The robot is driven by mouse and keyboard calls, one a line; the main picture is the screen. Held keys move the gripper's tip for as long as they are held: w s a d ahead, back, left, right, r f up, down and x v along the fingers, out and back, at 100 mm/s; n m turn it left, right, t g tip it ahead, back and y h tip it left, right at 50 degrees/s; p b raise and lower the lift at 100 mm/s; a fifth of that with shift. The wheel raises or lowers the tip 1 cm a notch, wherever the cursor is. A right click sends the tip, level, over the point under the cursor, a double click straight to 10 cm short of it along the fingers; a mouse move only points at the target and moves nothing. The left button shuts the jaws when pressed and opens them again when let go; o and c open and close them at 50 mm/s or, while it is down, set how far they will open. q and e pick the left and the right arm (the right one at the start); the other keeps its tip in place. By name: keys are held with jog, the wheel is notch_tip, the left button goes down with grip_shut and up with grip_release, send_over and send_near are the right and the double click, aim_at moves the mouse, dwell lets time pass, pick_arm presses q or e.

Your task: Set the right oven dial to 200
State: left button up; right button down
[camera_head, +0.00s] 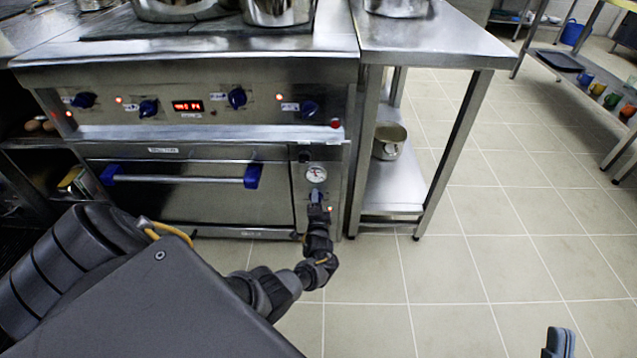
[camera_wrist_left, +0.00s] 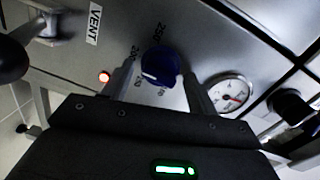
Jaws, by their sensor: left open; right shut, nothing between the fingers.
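The blue oven dial (camera_wrist_left: 160,66) shows in the left wrist view, with a white pointer line and a printed number scale around it. The line points toward the lower left of that picture; I cannot read its exact setting. My left gripper (camera_wrist_left: 162,84) is open, its two fingers on either side of the dial; I cannot tell whether they touch it. In the head view my left gripper (camera_head: 317,198) is at the oven's right-hand panel just below the gauge and hides the dial. My right gripper (camera_head: 559,343) is shut and empty at the lower right, away from the oven.
A round white gauge (camera_head: 316,173) sits above my left gripper. The oven door's bar handle (camera_head: 180,179) is to its left. Several blue knobs and a red display (camera_head: 187,106) line the upper panel. A steel table (camera_head: 430,45) stands right of the oven; the tiled floor is clear.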

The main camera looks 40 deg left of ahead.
pick_arm(q)
jog(key=p+v, duration=0.2)
jog(key=v, duration=0.4)
jog(key=shift+r+p, duration=0.1)
jog(key=shift+p, duration=0.25)
jog(key=p+v, duration=0.1)
jog(key=v, duration=0.3)
jog(key=shift+s+d, duration=0.25)
jog(key=shift+s, duration=0.05)
pick_arm(e)
notch_tip(320, 180, down, 9)
jog(key=w+g+h, duration=0.1)
jog(key=g+h, duration=0.4)
jog(key=g, duration=0.2)
jog(key=shift+w+f, duration=0.2)
jog(key=shift+w, duration=0.2)
